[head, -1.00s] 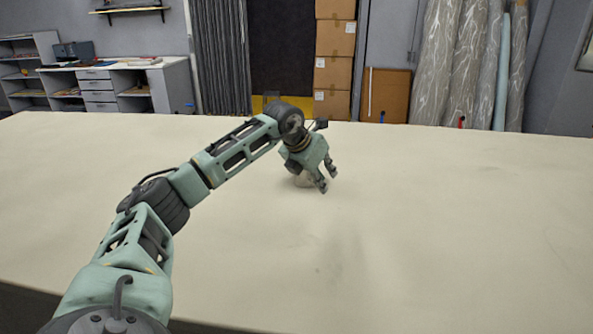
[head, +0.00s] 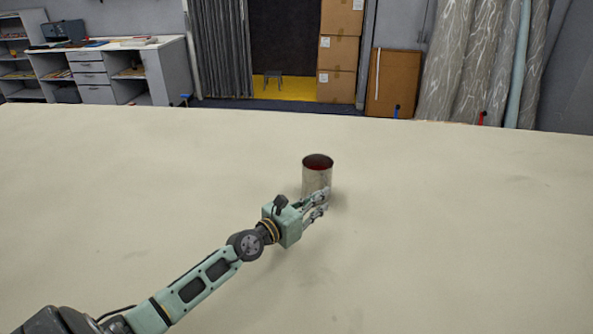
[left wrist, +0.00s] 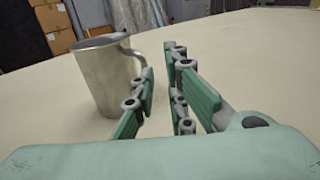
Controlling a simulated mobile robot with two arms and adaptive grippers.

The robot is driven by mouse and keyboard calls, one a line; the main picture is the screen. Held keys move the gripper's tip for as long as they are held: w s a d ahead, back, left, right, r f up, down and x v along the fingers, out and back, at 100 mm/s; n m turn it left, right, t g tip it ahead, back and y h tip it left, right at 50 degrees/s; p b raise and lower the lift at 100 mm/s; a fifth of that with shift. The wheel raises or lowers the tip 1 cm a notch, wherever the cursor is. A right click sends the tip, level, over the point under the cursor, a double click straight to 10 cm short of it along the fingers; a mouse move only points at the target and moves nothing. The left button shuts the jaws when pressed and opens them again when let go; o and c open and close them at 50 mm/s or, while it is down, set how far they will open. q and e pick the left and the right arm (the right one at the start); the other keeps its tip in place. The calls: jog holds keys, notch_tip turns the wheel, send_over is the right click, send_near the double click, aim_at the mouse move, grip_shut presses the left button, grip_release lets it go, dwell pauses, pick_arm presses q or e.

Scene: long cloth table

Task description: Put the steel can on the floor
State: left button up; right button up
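The steel can (head: 317,174) stands upright on the cloth table, open at the top with a reddish inside. In the left wrist view it is a grey metal mug (left wrist: 98,82) with a curved handle on its right side. My left gripper (head: 322,203) is low over the table, on the near side of the can, its fingers overlapping the can's lower right. In the left wrist view the fingers (left wrist: 163,80) are apart with nothing clearly between them. The handle's lower part is hidden behind the left finger; I cannot tell whether they touch. My right gripper is not in view.
The long cream cloth table (head: 450,230) is otherwise bare around the can. Beyond its far edge stand stacked cardboard boxes (head: 338,55), a brown board (head: 390,83), wrapped rolls (head: 470,60) and a desk with drawers (head: 92,75).

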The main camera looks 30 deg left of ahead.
aim_at(319, 183)
pick_arm(q)
jog(key=shift+s+a+f+t+y, duration=0.15)
jog(key=shift+s+a+y, duration=0.1)
jog(key=shift+a, duration=0.2)
jog(key=shift+s+a+r+t+y, duration=0.15)
jog(key=shift+a+y, duration=0.1)
jog(key=shift+a, duration=0.15)
jog(key=shift+a+n, duration=0.3)
jog(key=shift+w+d, duration=0.2)
jog(key=shift+w, duration=0.35)
jog(key=shift+w+d, duration=0.15)
jog(key=shift+w, duration=0.35)
jog(key=shift+w+f+b, duration=0.15)
jog(key=shift+w+b, duration=0.15)
jog(key=shift+w, duration=0.05)
jog(key=w, duration=0.1)
jog(key=w+b, duration=0.1)
jog(key=w, duration=0.2)
jog(key=shift+w+d+f, duration=0.1)
jog(key=shift+d+f, duration=0.15)
jog(key=shift+f, duration=0.15)
jog(key=shift+w+d, duration=0.1)
jog(key=shift+w, duration=0.2)
jog(key=shift+s+r, duration=0.1)
grip_shut()
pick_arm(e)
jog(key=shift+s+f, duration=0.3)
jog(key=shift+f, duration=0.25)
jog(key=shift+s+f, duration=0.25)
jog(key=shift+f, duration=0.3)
